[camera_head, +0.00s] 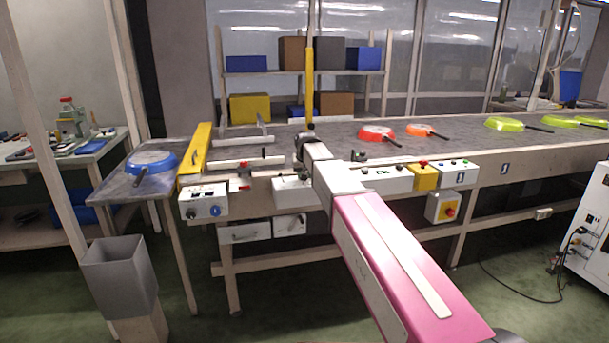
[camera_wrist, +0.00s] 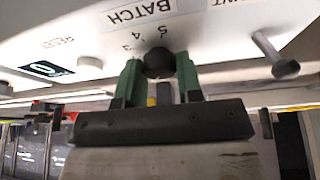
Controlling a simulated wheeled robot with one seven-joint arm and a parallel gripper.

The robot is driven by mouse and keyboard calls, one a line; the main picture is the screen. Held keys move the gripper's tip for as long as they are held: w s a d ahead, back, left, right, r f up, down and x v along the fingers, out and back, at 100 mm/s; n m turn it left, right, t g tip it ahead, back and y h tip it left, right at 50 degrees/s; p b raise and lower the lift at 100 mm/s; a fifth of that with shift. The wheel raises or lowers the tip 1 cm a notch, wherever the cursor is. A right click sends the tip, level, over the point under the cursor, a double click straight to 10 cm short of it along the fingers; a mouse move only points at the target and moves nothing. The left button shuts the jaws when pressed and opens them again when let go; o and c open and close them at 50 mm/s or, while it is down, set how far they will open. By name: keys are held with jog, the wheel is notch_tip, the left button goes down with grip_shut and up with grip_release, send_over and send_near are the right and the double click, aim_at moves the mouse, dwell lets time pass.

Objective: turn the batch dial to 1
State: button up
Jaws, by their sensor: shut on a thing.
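The batch dial (camera_wrist: 159,62) is a dark round knob under a "BATCH" label on a white panel (camera_wrist: 90,28), seen upside down in the wrist view. My gripper (camera_wrist: 158,80) has its two green fingers on either side of the dial, shut on it. The numbers 3, 4 and 5 show beside the dial; its pointer and the 1 cannot be made out. In the head view the white panel (camera_head: 385,181) sits on the conveyor's front side, and my pink and white arm hides the dial and my gripper.
In the wrist view a lever (camera_wrist: 276,56) stands right of the dial, and a small green display (camera_wrist: 46,69) lies left. In the head view a yellow box (camera_head: 424,177) adjoins the panel's right. Pans, including an orange one (camera_head: 376,133), lie on the conveyor (camera_head: 465,147).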

jog(key=shift+m, duration=0.6)
jog(key=shift+h, duration=0.3)
jog(key=o, duration=0.9)
jog(key=v, duration=1)
jog(key=shift+s+r, duration=0.15)
jog(key=shift+r, duration=0.25)
